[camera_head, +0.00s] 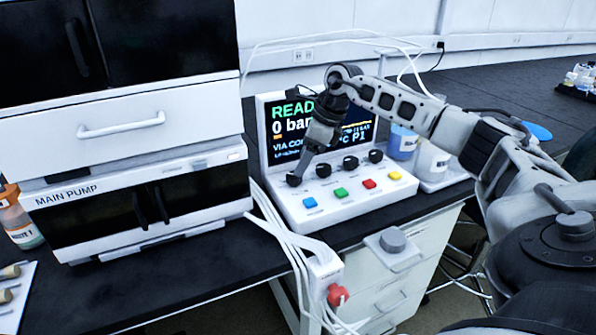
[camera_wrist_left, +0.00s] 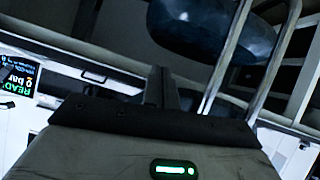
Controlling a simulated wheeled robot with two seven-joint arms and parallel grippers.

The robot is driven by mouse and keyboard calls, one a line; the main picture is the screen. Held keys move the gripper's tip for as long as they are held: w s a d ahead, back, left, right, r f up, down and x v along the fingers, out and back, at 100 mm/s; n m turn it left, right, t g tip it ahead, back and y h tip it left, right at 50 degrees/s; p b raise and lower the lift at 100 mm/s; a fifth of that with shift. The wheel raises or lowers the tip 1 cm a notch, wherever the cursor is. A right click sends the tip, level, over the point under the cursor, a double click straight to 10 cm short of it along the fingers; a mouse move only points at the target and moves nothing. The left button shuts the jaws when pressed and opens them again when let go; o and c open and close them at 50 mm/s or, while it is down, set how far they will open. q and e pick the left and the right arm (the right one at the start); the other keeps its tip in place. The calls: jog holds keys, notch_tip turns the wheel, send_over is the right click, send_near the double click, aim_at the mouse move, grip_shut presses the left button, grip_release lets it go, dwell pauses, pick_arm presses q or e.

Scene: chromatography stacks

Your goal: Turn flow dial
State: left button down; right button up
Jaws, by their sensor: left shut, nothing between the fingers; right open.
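A white control unit (camera_head: 340,203) stands on the dark bench in the head view. Its screen (camera_head: 283,115) reads "READ…" and "0 bar", partly covered by my right arm. A row of black dials runs below the screen: a leftmost one (camera_head: 294,180), then others (camera_head: 323,170), (camera_head: 350,162) and (camera_head: 376,156). I cannot read which is the flow dial. My right gripper (camera_head: 301,169) is open and points down at the leftmost dial; whether it touches is unclear. My left gripper (camera_wrist_left: 162,88) is shut and empty in the left wrist view, away from the unit.
Blue, green, red and yellow buttons (camera_head: 368,184) line the unit's front. The main pump stack (camera_head: 130,205) stands to the left. White cables (camera_head: 285,225) hang over the bench edge. A grey knob (camera_head: 392,240) and a red knob (camera_head: 338,295) sit near the front. Bottles (camera_head: 402,142) stand at right.

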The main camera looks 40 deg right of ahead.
aim_at(294, 180)
pick_arm(q)
jog(key=shift+f, duration=0.1)
pick_arm(e)
jog(key=shift+x, duration=2.1)
jog(key=c, duration=1)
jog(key=shift+r, duration=0.1)
jog(key=shift+m+p, duration=0.35)
jog(key=shift+m, duration=0.05)
jog(key=m+h+p, duration=0.1)
jog(key=m, duration=0.1)
jog(key=shift+a+m+t+p, duration=0.15)
jog(key=shift+m+t+p, duration=0.15)
jog(key=shift+m+t, duration=0.1)
pick_arm(q)
jog(key=shift+a+r+p, duration=0.15)
jog(key=shift+r+p, duration=0.35)
jog(key=shift+r, duration=0.2)
pick_arm(e)
jog(key=shift+a+m+h, duration=0.15)
jog(key=shift+m+h, duration=0.75)
jog(key=shift+m, duration=1.1)
